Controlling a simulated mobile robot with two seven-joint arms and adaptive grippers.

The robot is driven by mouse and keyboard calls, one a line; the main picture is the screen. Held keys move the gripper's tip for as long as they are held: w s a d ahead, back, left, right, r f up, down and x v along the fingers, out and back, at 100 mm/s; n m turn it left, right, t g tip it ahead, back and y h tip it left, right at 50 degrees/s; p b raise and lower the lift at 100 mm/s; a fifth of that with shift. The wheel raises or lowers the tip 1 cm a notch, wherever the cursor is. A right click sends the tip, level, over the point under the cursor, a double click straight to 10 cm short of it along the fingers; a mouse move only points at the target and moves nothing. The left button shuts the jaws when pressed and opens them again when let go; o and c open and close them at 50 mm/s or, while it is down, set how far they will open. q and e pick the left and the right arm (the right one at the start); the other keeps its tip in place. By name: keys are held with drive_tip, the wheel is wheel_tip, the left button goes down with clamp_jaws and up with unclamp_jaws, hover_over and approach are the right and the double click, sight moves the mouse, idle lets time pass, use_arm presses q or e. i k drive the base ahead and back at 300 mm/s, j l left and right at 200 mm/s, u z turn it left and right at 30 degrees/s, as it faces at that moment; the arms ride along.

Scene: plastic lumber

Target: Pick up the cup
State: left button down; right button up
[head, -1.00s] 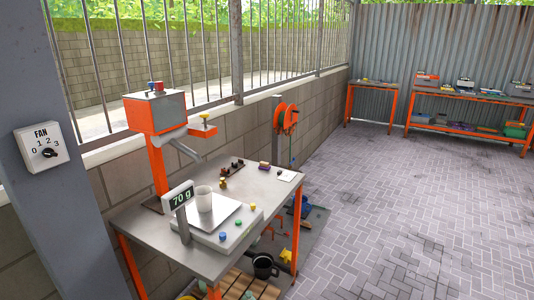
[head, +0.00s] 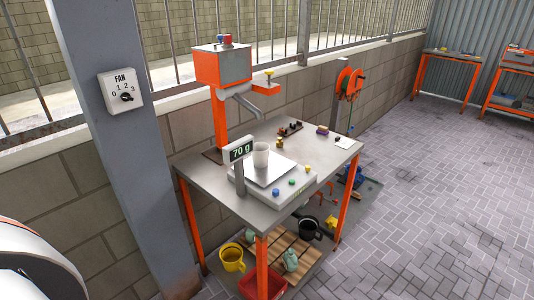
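A white cup (head: 261,155) stands upright on the plate of a scale (head: 284,186) on the orange-legged metal table (head: 219,183). The scale's display (head: 241,150) reads 70 g. Other cup-like vessels are on the low pallet under the table: a yellow mug (head: 232,257) and a black pot (head: 309,228). Neither of my grippers is in view. A white and dark rounded part of my own body shows at the lower left, well apart from the cup.
An orange machine (head: 221,68) with a spout stands behind the scale. A grey post (head: 140,150) with a fan dial (head: 121,91) stands left of the table. A red crate (head: 262,283) sits below. The paved floor (head: 430,190) at right is clear.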

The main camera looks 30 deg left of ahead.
sight(260, 156)
drive_tip(key=u, duration=0.45)
drive_tip(key=i+l+u, duration=0.1)
drive_tip(key=u, duration=0.3)
drive_tip(key=i+l+u, duration=0.1)
drive_tip(key=u, duration=0.35)
drive_tip(key=l+u, duration=0.4)
drive_tip(key=i+l+u, duration=0.1)
drive_tip(key=l+u, duration=0.15)
drive_tip(key=l, duration=0.2)
drive_tip(key=i+l+u, duration=0.1)
drive_tip(key=l+u, duration=0.35)
drive_tip(key=l, duration=0.9)
drive_tip(key=k+l+u, duration=0.15)
drive_tip(key=l, duration=0.9)
